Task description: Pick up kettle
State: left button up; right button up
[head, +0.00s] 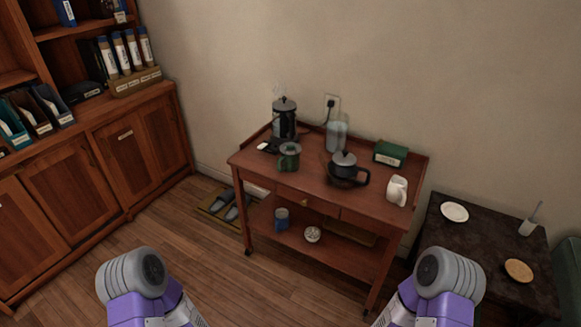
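A dark kettle (284,121) with a black lid stands upright at the back left of the wooden cart, with faint steam above it. A second dark lidded pot (346,170) with a side handle sits near the middle of the cart top; I cannot tell for certain which of the two the task calls the kettle. Both stand apart from my arms. Only grey and purple links of my two arms show at the lower left and lower right. Neither gripper's fingers are in view.
The cart top (313,187) also bears a green canister (289,156), a clear glass container (337,134), a green box (390,153) and a white pitcher (397,190). A dark side table (476,240) stands right. Wooden floor (220,270) is open before the cart; slippers (237,206) lie left.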

aim_at(284, 122)
jog(key=u, duration=0.35)
jog(key=k, duration=0.85)
jog(key=u, duration=1.45)
jog(key=i, duration=0.3)
jog(key=z, duration=0.75)
jog(key=i, duration=1.75)
jog(key=z, duration=0.85)
